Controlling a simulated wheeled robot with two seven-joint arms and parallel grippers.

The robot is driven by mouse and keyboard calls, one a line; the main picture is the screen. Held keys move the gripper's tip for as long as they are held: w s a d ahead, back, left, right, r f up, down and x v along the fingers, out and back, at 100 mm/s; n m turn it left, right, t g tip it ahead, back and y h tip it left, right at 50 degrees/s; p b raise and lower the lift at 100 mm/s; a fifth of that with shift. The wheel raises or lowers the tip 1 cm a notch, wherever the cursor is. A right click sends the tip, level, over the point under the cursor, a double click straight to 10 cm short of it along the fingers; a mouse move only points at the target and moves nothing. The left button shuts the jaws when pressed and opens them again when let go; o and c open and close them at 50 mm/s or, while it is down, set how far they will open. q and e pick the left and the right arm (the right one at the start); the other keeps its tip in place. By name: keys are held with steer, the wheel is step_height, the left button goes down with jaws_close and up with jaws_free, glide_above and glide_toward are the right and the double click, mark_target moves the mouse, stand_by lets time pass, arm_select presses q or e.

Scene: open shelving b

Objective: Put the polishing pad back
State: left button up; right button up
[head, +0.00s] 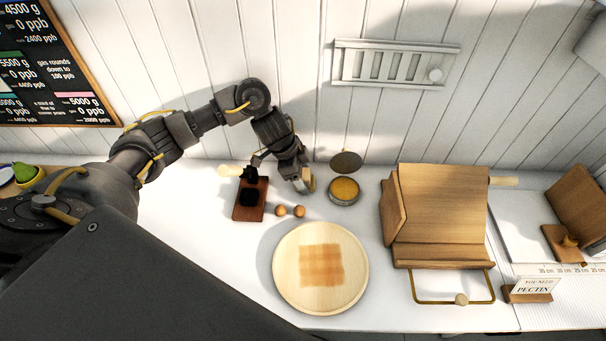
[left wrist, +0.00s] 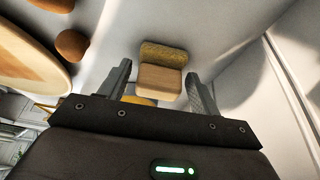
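The polishing pad, a small pale wooden block with a tan felt face, is at the tips of my left gripper (head: 297,181) in the head view, just left of the round tin. In the left wrist view the pad (left wrist: 160,72) lies between the two spread fingers, with a gap visible on each side. My left gripper (left wrist: 160,84) is open around it. The open tin (head: 344,191) holds a yellow-orange filling; part of it shows past the pad in the left wrist view. A dark round lid (head: 346,162) is behind the tin. My right gripper is not in view.
A dark wooden stand (head: 241,211) with a black item is left of the gripper. A wooden bench frame (head: 437,205) stands at right. The slatted wall is close behind.

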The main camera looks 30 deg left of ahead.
arm_select(q)
steer(key=shift+o, duration=0.5)
steer(key=shift+r, duration=0.1)
steer(key=shift+r, duration=0.25)
steer(key=p+v, duration=0.1)
steer(key=v, duration=1)
steer(key=shift+a+r, duration=0.25)
steer(key=shift+r, duration=0.05)
